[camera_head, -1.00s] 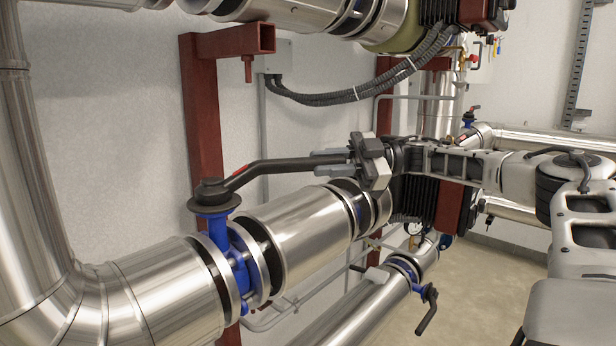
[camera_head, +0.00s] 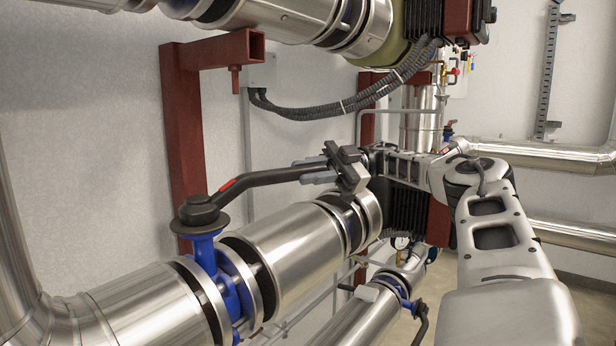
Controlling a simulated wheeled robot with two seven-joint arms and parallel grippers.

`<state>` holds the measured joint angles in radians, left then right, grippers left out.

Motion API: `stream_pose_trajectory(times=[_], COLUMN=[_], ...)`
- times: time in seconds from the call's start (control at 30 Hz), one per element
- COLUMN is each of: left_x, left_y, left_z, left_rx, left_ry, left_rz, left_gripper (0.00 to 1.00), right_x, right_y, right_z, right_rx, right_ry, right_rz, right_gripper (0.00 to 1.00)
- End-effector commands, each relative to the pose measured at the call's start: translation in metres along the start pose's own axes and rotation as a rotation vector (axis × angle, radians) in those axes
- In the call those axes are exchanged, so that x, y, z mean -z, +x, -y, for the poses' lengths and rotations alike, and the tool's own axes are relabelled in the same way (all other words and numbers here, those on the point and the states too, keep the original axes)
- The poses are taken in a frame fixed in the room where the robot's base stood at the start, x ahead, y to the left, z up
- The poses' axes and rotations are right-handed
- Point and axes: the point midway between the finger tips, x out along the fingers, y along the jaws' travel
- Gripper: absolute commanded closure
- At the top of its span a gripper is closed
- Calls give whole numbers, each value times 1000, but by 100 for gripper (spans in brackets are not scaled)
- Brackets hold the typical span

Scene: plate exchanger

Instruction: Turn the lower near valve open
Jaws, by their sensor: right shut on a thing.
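A blue valve (camera_head: 205,252) sits on the silver pipe at the lower left. Its long black lever (camera_head: 262,180), with a red mark near the hub, runs from the round black hub (camera_head: 200,212) to the right, roughly along the pipe. My right gripper (camera_head: 318,172) is shut on the far end of the lever, above the pipe. The lever's tip is hidden between the fingers. My left gripper is not in view.
Silver pipe (camera_head: 295,245) runs just below the lever and gripper. A lower pipe carries a second valve with a dark lever (camera_head: 421,318). A red-brown steel post (camera_head: 184,130) stands behind the valve. Black cables (camera_head: 340,108) hang above.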

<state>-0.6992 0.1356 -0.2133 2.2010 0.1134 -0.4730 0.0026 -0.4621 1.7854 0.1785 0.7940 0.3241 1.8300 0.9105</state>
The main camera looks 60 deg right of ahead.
Motion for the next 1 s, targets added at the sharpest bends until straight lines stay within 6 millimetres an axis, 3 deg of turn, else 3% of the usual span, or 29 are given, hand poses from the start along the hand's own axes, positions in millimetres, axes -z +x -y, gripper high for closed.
stream_pose_trajectory(times=[0.17, 0.2, 0.27, 0.63, 0.83, 1.0], left_x=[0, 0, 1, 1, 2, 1], left_y=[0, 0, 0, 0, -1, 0], left_z=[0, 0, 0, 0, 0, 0], left_rx=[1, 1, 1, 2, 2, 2], left_ry=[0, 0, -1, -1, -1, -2], left_rz=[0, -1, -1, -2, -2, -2], left_gripper=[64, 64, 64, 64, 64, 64], right_x=[2, 2, 2, 4, 31, 42], right_y=[1, 2, 2, 1, 2, 5], right_z=[-2, -2, -2, -3, -21, -18], right_rx=[-2, -2, -1, 2, 2, -2], right_ry=[-6, -6, -5, -2, -9, -8], right_rz=[-5, -5, -5, -2, -3, -10], right_gripper=[100, 72, 56, 56, 56, 56])
